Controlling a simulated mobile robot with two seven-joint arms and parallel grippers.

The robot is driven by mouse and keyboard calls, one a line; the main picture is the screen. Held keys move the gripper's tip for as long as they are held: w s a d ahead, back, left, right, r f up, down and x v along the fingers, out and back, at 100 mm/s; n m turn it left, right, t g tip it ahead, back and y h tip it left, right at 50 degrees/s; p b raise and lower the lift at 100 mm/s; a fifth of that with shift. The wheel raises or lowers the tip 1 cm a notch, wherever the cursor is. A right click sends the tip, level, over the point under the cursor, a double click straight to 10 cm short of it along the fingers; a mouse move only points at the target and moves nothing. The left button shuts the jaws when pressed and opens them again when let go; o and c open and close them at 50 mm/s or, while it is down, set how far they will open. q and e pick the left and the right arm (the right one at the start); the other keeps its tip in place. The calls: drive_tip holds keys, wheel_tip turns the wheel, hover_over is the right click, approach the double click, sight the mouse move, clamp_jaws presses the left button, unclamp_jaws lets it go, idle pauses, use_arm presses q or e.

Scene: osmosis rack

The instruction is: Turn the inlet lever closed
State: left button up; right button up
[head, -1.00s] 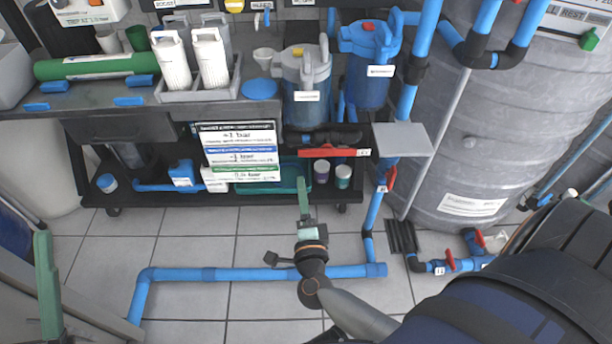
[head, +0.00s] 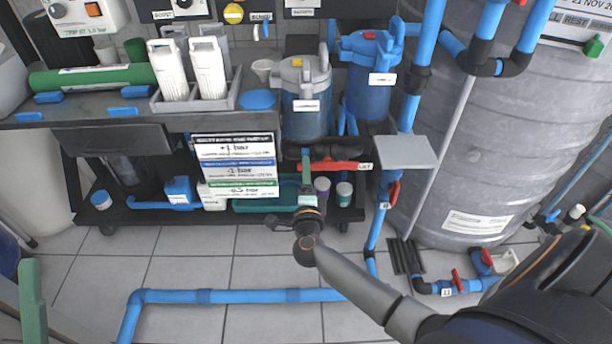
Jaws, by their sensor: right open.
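A long red lever (head: 340,167) lies roughly level under the dark pipe below the filter housings. A small white label (head: 365,167) at its right end is only partly legible and seems to end in "LET". My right gripper (head: 306,158) is open, with its green fingers upright in front of the lever's left part, which they hide. I cannot tell whether they touch the lever. A green finger of my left gripper (head: 32,300) shows at the lower left edge, far from the lever; its opening does not show.
Clear filter housing (head: 305,105) and blue housing (head: 370,85) stand above the lever. A pressure sign (head: 235,165) hangs just left of my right gripper. Other red valve handles (head: 394,192) sit on pipes at right. A grey tank (head: 490,140) fills the right. Blue floor pipe (head: 240,296) runs in front.

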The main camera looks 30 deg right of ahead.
drive_tip(key=shift+w, duration=0.15)
drive_tip(key=shift+c, duration=0.2)
clamp_jaws()
idle(1.2)
